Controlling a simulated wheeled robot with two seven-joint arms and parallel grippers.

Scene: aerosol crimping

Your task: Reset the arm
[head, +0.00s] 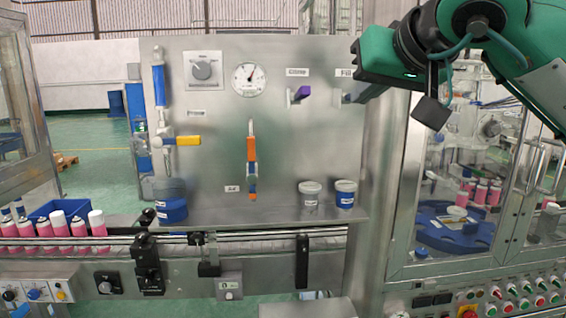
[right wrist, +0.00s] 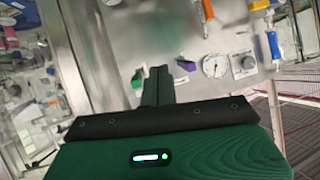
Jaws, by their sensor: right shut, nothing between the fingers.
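My right gripper (head: 357,50) is at the upper right of the head view, in front of the right part of the steel panel (head: 230,130). Its green body shows from the side, and its fingers barely show there. In the right wrist view the dark fingers (right wrist: 158,84) are together and empty, pointing at the panel. The green valve handle (right wrist: 137,78) appears just left of the fingers, and the purple valve handle (right wrist: 185,65) to their right; I see no contact. My left gripper is not in view.
The panel carries a gauge (head: 249,79), a yellow handle (head: 188,140) and an orange-blue tool (head: 251,160). Pink cans (head: 60,224) line the conveyor at left. A glass-doored machine (head: 462,190) stands at right.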

